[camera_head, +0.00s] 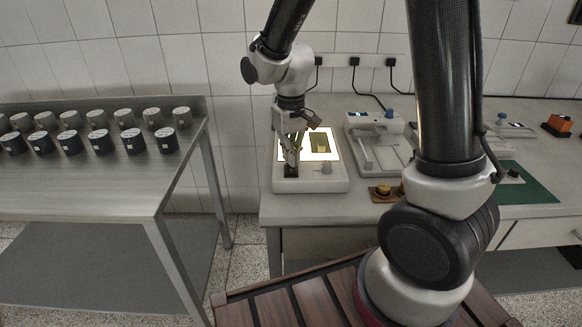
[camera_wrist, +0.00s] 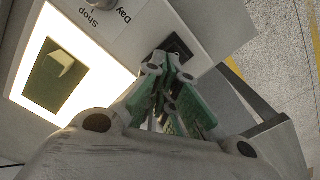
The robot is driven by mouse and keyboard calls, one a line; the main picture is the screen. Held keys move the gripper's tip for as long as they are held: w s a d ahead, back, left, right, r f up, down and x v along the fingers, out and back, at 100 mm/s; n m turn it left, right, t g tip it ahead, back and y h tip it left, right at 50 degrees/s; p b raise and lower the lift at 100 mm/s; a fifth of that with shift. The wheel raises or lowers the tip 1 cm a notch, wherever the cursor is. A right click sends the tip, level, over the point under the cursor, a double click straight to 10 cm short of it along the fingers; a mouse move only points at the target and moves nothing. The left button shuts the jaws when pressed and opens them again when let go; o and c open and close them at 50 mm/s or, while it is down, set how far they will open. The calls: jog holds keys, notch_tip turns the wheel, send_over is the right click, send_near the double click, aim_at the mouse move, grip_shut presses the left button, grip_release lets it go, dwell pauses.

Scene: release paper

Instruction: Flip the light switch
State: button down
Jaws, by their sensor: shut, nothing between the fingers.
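A white light box (camera_head: 331,184) stands on the bench at the centre of the head view. Its panel (camera_head: 282,146) glows bright white, and a dark greenish piece (camera_head: 319,141) lies on it. The black light switch (camera_head: 291,173) is at the box's front left; it also shows in the wrist view (camera_wrist: 181,46), partly hidden by the fingers. My gripper (camera_head: 291,163) is shut and empty, pointing down with its fingertips (camera_wrist: 163,63) at the switch. I cannot tell whether they touch it.
A grey knob (camera_head: 327,168) sits on the box's front right. A white device (camera_head: 375,145) and a small wooden block with yellowish pieces (camera_head: 383,192) stand to the right. A metal table (camera_head: 80,180) with several dark-and-silver cylinders is at left, across a floor gap.

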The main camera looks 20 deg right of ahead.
jog(key=shift+r, duration=3.05)
jog(key=shift+s+d+f, duration=0.1)
jog(key=shift+s, duration=0.2)
jog(key=s+d+r+m+t, duration=0.1)
jog(key=s+d+r+t, duration=0.1)
jog(key=s+d+r, duration=0.4)
jog(key=s+d+r+m+t, duration=0.1)
jog(key=s+d+r, duration=0.5)
jog(key=s, duration=0.6)
jog(key=d+t, duration=0.1)
jog(key=d, duration=0.1)
jog(key=shift+s+d, duration=0.2)
jog(key=shift+d, duration=0.15)
jog(key=shift+a, duration=0.1)
